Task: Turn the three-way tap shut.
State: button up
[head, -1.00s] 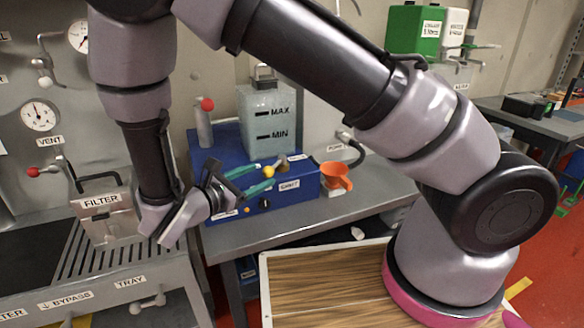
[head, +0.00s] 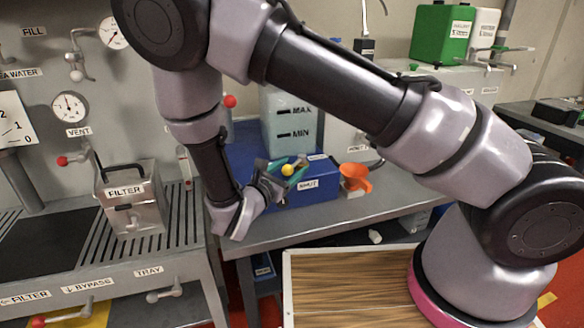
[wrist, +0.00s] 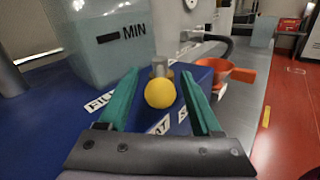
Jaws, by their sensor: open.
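The three-way tap has a yellow ball knob (head: 288,169) on a blue box (head: 318,187). In the wrist view the yellow knob (wrist: 160,93) stands in front of a grey metal stub (wrist: 160,68). My gripper (head: 290,172) is open, with green fingers on either side of the knob. In the wrist view my gripper (wrist: 162,80) shows a gap between each finger and the knob. Labels lie around the tap: "FILL" (wrist: 101,102) at left, a partly hidden one ending in "AT" (wrist: 158,128), and another at right (wrist: 182,114). The front label (head: 307,185) seems to read "SHUT".
A translucent tank (head: 287,120) marked MAX and MIN stands behind the tap. An orange funnel (head: 354,177) is to the right of the box. A red-knobbed post (head: 229,102) and a filter box (head: 130,195) are to the left. The grey bench (head: 330,217) is clear in front.

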jog(key=shift+w+d, duration=0.15)
jog(key=shift+w, duration=0.05)
grip_shut()
dwell(1.4)
